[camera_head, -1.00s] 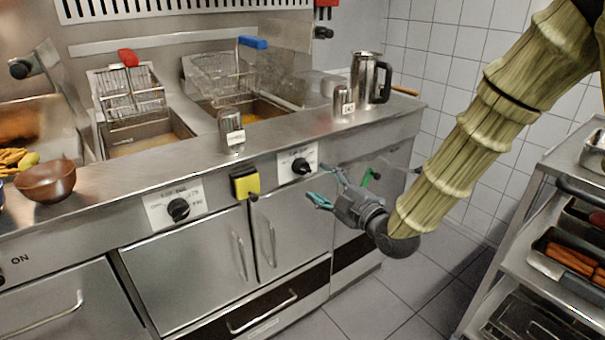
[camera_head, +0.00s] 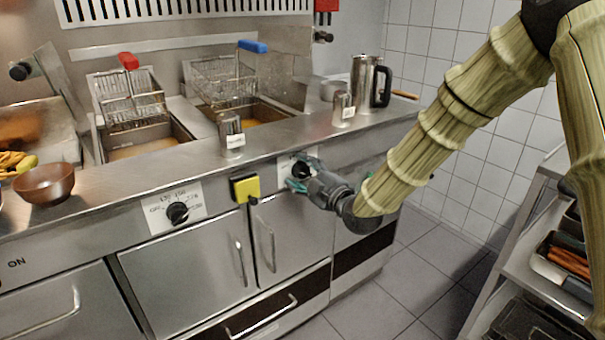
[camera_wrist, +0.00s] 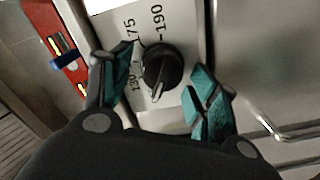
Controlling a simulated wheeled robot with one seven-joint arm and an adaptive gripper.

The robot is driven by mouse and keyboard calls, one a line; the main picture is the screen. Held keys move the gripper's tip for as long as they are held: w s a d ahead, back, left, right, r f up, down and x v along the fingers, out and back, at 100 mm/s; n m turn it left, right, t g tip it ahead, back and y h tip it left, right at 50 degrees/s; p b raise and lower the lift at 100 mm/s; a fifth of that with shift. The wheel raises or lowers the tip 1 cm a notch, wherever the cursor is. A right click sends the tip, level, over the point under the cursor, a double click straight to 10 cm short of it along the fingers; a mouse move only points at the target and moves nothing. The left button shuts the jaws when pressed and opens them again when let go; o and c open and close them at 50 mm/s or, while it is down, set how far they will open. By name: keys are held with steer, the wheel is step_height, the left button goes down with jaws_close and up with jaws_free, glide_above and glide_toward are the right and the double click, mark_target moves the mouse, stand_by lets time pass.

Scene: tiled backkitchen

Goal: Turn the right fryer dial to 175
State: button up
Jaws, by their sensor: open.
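The right fryer dial (camera_wrist: 163,68) is a round black knob on a white plate (camera_wrist: 180,20) printed with 130, 175 and 190 in the wrist view. Its pointer end faces the lower part of the picture, away from the 175 mark. In the head view the dial (camera_head: 300,170) is partly hidden by my gripper (camera_head: 299,175). My gripper's teal-padded fingers are open, one on each side of the dial in the wrist view (camera_wrist: 158,92). I cannot tell whether either finger touches the knob.
The left fryer dial (camera_head: 177,212) and a yellow-and-black switch (camera_head: 245,186) sit on the same front panel. Cabinet handles (camera_head: 268,243) stick out below. Seasoning shakers (camera_head: 231,135) and a steel jug (camera_head: 370,80) stand on the counter. A shelf rack (camera_head: 520,240) is at right.

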steer(key=shift+c, duration=0.4)
steer(key=c, duration=0.9)
steer(key=m+p, duration=0.1)
steer(key=m, duration=0.1)
steer(key=m+p, duration=0.1)
steer(key=m, duration=0.2)
steer(key=shift+d+r+m+p, duration=0.15)
steer(key=shift+r+m+p, duration=0.1)
steer(key=shift+m+p, duration=0.15)
steer(key=m+p, duration=0.1)
steer(key=m, duration=0.4)
steer(key=shift+w+d+m+p, duration=0.2)
steer(key=shift+m+p, duration=0.1)
steer(key=shift+p, duration=0.1)
steer(key=m, duration=0.3)
steer(key=m+p, duration=0.1)
steer(key=m, duration=0.2)
steer(key=shift+w+d+f, duration=0.1)
steer(key=shift+d, duration=0.1)
steer(key=m, duration=0.6)
steer(key=shift+w+d+f, duration=0.1)
steer(key=shift+f, duration=0.05)
steer(key=shift+m, duration=0.3)
